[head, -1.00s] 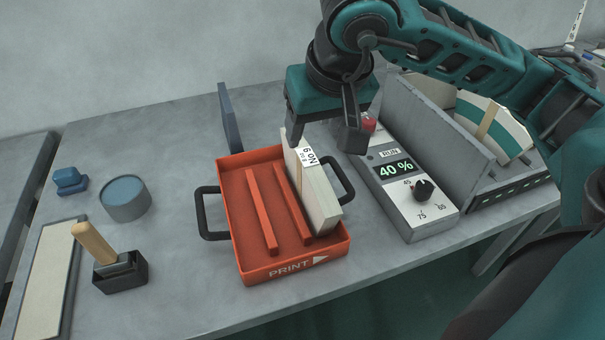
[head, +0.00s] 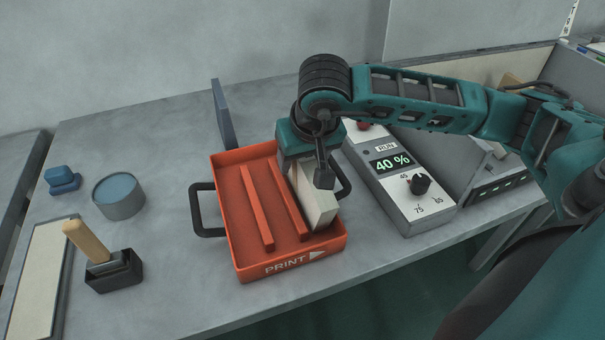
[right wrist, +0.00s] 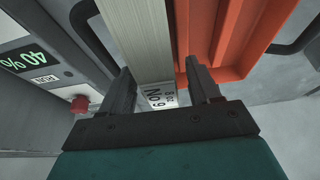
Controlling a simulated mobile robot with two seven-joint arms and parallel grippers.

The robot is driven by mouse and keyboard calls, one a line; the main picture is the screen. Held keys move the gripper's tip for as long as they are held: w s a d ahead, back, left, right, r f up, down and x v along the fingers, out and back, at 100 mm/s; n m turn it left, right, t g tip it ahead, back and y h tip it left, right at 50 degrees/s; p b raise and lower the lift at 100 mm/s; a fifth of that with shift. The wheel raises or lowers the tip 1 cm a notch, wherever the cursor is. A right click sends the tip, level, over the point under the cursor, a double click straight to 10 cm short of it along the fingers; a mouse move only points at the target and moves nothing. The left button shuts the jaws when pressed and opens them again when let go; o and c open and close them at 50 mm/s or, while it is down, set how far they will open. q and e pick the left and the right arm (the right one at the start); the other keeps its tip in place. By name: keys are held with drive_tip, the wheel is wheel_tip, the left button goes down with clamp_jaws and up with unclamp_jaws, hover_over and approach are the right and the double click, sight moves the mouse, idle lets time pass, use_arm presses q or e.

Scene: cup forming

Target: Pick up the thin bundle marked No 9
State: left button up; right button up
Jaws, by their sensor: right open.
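The thin pale bundle (head: 318,206) stands on edge along the right side of the orange tray (head: 233,230) in the head view. Its No 9 label (right wrist: 158,96) shows in the right wrist view, and the gripper hides it in the head view. My right gripper (head: 307,178) is open over the bundle. In the right wrist view its two fingers (right wrist: 162,88) stand on either side of the bundle, with gaps visible; contact cannot be made out. My left gripper is not in view.
A control box (head: 408,190) reading 40 % stands close to the right of the tray. A dark upright plate (head: 223,115) is behind it. A wooden-handled stamp (head: 113,270), a round tin (head: 118,198) and a blue block (head: 62,181) are to the left.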

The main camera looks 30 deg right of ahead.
drive_tip(key=shift+c, duration=0.4)
clamp_jaws()
